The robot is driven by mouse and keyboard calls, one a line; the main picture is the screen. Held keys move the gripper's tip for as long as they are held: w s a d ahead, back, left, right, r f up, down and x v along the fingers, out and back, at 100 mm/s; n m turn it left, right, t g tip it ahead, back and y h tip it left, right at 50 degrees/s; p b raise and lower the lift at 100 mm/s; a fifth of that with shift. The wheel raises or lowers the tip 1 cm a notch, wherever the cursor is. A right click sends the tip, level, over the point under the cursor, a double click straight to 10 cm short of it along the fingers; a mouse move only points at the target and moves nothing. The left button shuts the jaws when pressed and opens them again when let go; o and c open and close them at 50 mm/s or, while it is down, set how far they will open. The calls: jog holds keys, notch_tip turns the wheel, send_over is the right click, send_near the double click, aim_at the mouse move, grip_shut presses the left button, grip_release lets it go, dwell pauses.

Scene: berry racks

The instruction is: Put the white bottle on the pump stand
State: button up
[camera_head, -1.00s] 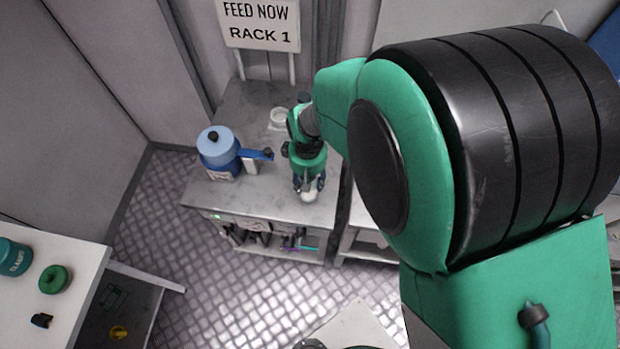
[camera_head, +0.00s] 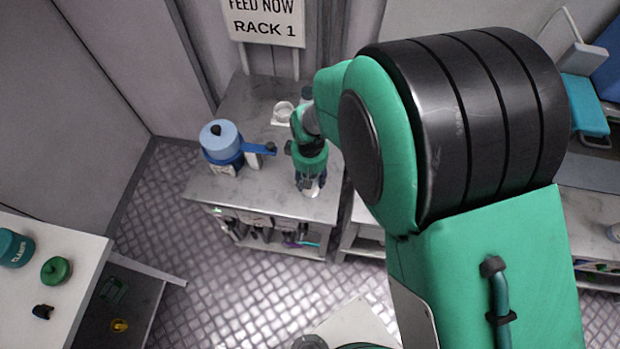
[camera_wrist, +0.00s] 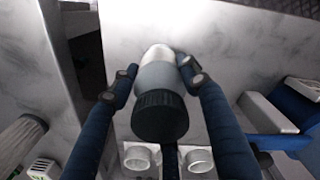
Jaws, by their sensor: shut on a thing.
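The white bottle (camera_wrist: 155,75) has a dark cap (camera_wrist: 160,116) and a pale body. It sits between the two dark blue fingers of my gripper (camera_wrist: 158,78), which is shut on it. In the head view my gripper (camera_head: 311,184) is over the front right part of the grey counter, with the bottle's white end (camera_head: 313,192) below the fingers. Whether the bottle touches the counter cannot be told. A white ring-shaped holder on a square base (camera_head: 283,113) is farther back on the counter. I cannot tell for certain which thing is the pump stand.
A blue pot (camera_head: 222,148) with a pale lid and a blue lever stands left on the counter (camera_head: 235,189). The wrist view shows two white rings (camera_wrist: 137,158) (camera_wrist: 198,160). Tools lie on the shelf below. A white table (camera_head: 78,240) with green items is at the left.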

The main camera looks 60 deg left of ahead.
dwell(0.3)
jog(key=o, duration=1.4)
notch_tip(320, 180, up, 12)
jog(key=shift+r+p, duration=0.1)
jog(key=shift+p, duration=0.65)
